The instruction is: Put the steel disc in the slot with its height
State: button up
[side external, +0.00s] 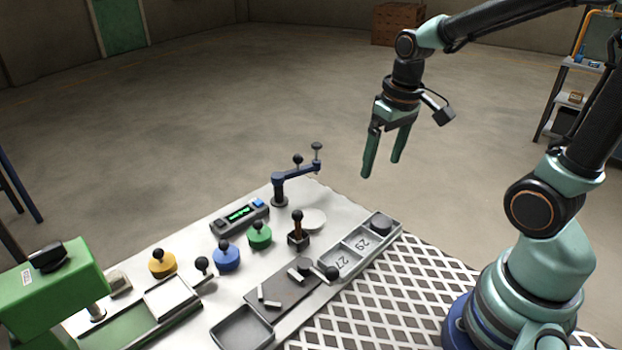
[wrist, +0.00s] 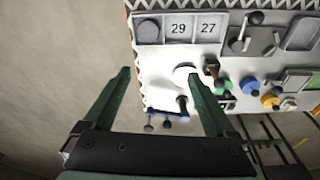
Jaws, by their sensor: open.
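A dark grey steel disc (side external: 381,223) lies in the far end compartment of a grey slotted tray (side external: 397,232). It also shows in the wrist view (wrist: 148,28), at the top left. Beside it are a slot marked 29 (side external: 361,243) and a slot marked 27 (side external: 341,262); both look empty. Any number under the disc is hidden. My gripper (side external: 381,168) is open and empty, in the air above the far end of the bench. In the wrist view its fingers (wrist: 158,72) are wide apart, with the disc beyond them.
A pale round plate (side external: 313,219) lies beside a small lever block (side external: 298,238). A blue crank arm (side external: 296,178), a green-lit display box (side external: 240,216) and coloured knobs stand nearby. A dark plate with levers (side external: 281,291) adjoins the 27 slot. A green machine (side external: 50,288) is at left.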

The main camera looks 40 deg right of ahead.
jog(key=s+a+r+n+t, duration=0.1)
jog(key=s+a+r+t, duration=0.1)
jog(key=a+r, duration=0.4)
jog(key=shift+s+a+r+n+t, duration=0.2)
jog(key=shift+n+t, duration=0.1)
jog(key=shift+t, duration=0.6)
dwell(0.5)
